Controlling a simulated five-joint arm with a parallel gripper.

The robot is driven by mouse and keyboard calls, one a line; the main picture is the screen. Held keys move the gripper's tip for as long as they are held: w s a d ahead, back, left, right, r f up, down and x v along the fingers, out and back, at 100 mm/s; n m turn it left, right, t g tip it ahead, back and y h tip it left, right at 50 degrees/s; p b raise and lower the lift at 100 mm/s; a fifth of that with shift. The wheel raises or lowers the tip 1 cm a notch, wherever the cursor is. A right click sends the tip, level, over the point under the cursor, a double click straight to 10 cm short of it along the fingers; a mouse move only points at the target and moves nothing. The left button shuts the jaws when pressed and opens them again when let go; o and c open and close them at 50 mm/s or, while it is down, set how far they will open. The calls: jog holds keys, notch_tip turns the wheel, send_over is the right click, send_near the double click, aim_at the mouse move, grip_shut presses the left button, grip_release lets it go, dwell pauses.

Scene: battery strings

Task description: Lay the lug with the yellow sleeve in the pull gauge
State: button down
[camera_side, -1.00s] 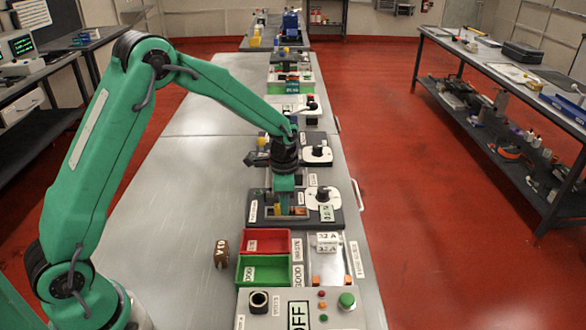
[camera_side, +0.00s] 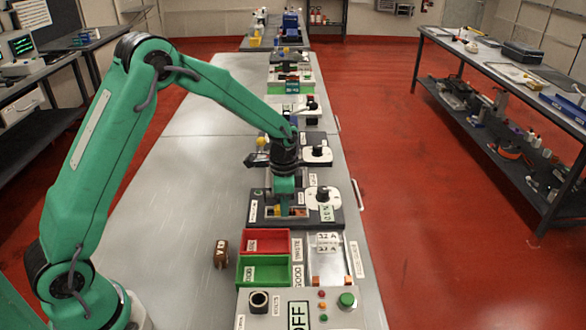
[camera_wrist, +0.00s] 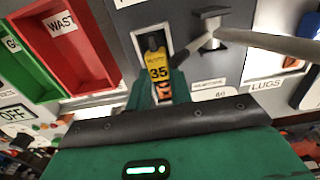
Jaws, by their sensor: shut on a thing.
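The lug with the yellow sleeve (camera_wrist: 158,66), marked 35, shows in the wrist view. My gripper (camera_wrist: 160,88) is shut on it, with a green finger on each side. The sleeve is over a dark slot in a grey block, which appears to be the pull gauge. In the side view my gripper (camera_side: 284,204) points down at the pull gauge (camera_side: 256,208), a dark block with a white panel and black knob. My fingers hide most of the lug there, so I cannot tell whether it touches the slot floor.
A red bin (camera_side: 266,240) and a green bin (camera_side: 264,270) stand just in front of the gauge. A control box (camera_side: 275,315) with a green button is nearer. Another knobbed station (camera_side: 317,154) is behind. The bench's left side is mostly clear.

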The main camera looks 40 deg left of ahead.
jog(key=c, duration=1.2)
grip_release()
jog(key=shift+o, duration=0.2)
notch_tip(320, 180, up, 6)
jog(key=shift+r, duration=0.85)
jog(key=shift+s+r, duration=0.15)
jog(key=shift+r, duration=0.15)
jog(key=s+r+n+t, duration=0.4)
jog(key=s+r+n, duration=0.2)
jog(key=s+r, duration=0.9)
jog(key=s+f+n+t, duration=0.1)
jog(key=s+n, duration=0.2)
jog(key=s, duration=0.7)
jog(key=shift+s+a+f+t, duration=0.2)
jog(key=shift+a+f+t, duration=0.1)
jog(key=shift+a, duration=0.05)
